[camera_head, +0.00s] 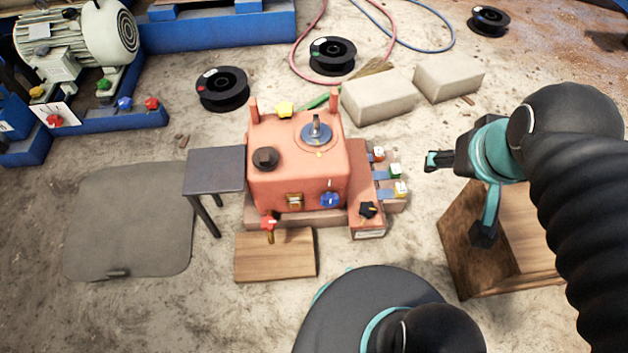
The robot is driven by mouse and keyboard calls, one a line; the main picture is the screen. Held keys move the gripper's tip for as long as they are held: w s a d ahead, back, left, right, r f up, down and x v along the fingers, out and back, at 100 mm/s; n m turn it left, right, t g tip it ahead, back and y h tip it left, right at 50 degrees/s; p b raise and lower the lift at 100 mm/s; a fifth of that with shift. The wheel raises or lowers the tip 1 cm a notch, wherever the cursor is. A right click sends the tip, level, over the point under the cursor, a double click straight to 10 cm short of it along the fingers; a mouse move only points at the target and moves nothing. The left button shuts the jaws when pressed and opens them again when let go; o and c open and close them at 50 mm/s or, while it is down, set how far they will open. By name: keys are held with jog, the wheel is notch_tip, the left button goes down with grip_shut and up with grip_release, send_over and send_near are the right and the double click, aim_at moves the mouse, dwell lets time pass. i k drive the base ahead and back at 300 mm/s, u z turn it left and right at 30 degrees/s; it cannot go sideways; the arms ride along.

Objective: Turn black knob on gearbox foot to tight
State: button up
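The salmon-red gearbox (297,177) stands in the middle of the floor. A black star-shaped knob (369,210) sits on the block at its front right foot, above a small white label; its marking is too small to read. A red knob (269,222) is at the front left foot. A blue knob (330,200) is on the front face, and a black cap (265,158) is on top. My gripper (457,198) is to the right of the gearbox, with its two teal-and-black fingers wide apart and nothing between them. It is clear of the black knob.
Small white-topped parts (396,171) line the gearbox's right side. A wooden crate (470,240) stands below my gripper. A wooden board (275,255) and a grey side table (214,170) are near the gearbox. Concrete blocks (379,98) lie behind.

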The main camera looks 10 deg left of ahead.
aim_at(368, 209)
jog(key=u, duration=0.5)
jog(key=k, duration=1.1)
jog(key=z, duration=0.5)
jog(key=i, duration=0.75)
jog(key=z, duration=0.05)
